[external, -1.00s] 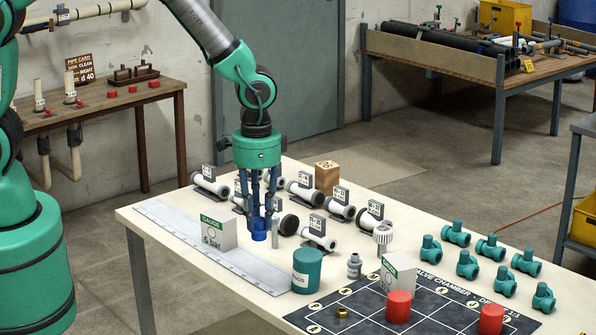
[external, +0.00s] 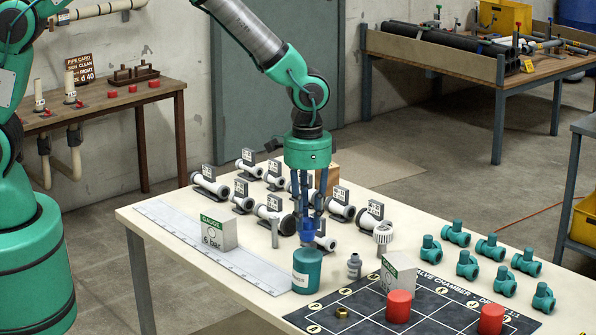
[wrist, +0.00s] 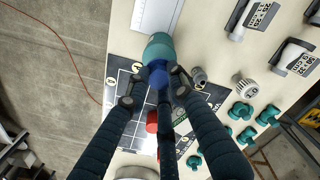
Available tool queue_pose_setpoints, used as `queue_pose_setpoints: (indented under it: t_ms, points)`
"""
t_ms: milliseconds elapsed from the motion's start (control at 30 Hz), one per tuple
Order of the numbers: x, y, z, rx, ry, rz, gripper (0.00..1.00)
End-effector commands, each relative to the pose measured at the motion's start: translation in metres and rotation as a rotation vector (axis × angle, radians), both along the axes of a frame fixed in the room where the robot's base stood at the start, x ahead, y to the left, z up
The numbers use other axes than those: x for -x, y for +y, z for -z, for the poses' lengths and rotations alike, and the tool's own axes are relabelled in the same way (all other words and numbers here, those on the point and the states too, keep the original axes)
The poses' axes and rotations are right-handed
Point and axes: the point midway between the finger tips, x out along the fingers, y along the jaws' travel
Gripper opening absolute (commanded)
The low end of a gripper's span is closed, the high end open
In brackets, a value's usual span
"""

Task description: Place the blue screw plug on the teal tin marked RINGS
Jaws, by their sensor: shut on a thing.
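The blue screw plug (external: 308,230) is between the fingers of my gripper (external: 314,238), which is shut on it. In the external view the plug is just above the rim of the teal tin (external: 307,275); whether it touches the tin I cannot tell. The tin stands upright on the table and has a pale label, too small to read fully. In the wrist view the plug (wrist: 157,77) overlaps the near edge of the tin (wrist: 158,48), with my fingers around it.
A grey fitting (external: 354,266) stands close to the tin's right. A white ruler strip (external: 215,250) and a gauge box (external: 219,232) lie to the left. The dark valve chamber mat (external: 365,318) with red caps is in front. Labelled white pipe pieces (external: 270,210) stand behind.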

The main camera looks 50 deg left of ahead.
Motion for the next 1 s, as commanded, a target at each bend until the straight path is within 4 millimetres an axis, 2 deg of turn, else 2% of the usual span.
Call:
queue_pose_setpoints:
  t_ms: [167, 500, 900, 933, 1000]
  points:
    - [0.000, 0.000, 0.004, -0.001, 0.001, 0.000, 0.04]
    - [0.000, 0.000, 0.034, 0.000, 0.000, 0.000, 0.04]
    - [0.000, 0.000, 0.037, 0.000, 0.000, 0.000, 0.04]
    - [0.000, 0.000, 0.037, 0.000, 0.000, 0.000, 0.24]
    - [0.000, 0.000, 0.037, 0.000, 0.000, 0.000, 0.38]
